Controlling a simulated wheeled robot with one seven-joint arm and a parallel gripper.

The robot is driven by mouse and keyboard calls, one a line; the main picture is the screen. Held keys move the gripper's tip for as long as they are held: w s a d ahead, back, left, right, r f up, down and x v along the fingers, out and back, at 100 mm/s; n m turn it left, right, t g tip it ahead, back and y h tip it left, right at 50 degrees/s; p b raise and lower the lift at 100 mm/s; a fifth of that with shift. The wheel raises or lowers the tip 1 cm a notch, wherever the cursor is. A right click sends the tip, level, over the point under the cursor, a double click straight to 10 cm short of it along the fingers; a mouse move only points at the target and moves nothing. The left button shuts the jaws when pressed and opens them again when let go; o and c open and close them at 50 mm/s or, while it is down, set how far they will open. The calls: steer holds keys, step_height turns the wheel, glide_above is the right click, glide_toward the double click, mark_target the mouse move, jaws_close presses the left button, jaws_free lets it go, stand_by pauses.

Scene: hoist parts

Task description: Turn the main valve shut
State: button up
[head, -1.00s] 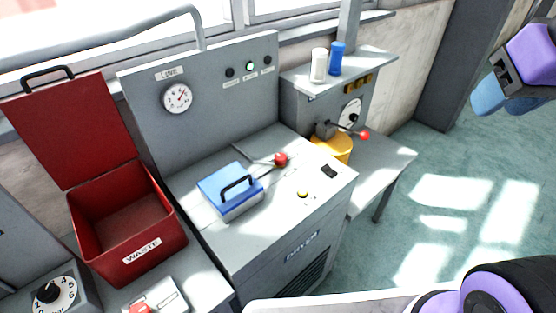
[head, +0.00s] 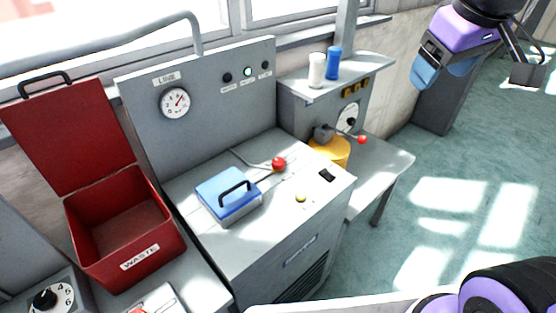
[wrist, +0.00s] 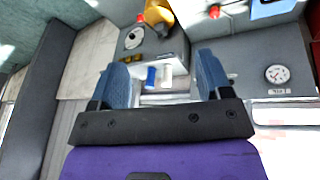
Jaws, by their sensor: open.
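A lever with a red ball (head: 278,164) lies low over the grey dryer top, behind a blue-lidded box (head: 228,194). A second lever with a red knob (head: 362,139) sticks out by a yellow cylinder (head: 334,151) on the unit to its right. No readable label tells which lever is the main valve. My gripper (head: 425,74) is at the upper right, in the air, apart from both levers. In the wrist view its two blue fingers (wrist: 163,68) are spread with nothing held. The yellow cylinder (wrist: 157,12) shows beyond them, upside down.
A LINE gauge (head: 174,103) is on the grey back panel. White (head: 317,70) and blue (head: 333,62) cylinders stand on the shelf above the yellow cylinder. An open red WASTE bin (head: 128,258) stands left. The floor at right is clear.

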steer(key=w+a+f+n+g, duration=0.1)
steer(key=w+a+f+n, duration=0.1)
steer(key=w, duration=0.3)
steer(key=w+a+f+n, duration=0.2)
steer(key=w+a, duration=0.1)
steer(key=w, duration=0.2)
steer(key=n+g, duration=0.3)
steer(key=n, duration=0.8)
glide_above(278, 161)
step_height(278, 161, down, 27)
step_height(278, 161, down, 11)
steer(key=shift+w+r, duration=0.1)
steer(key=c, duration=0.9)
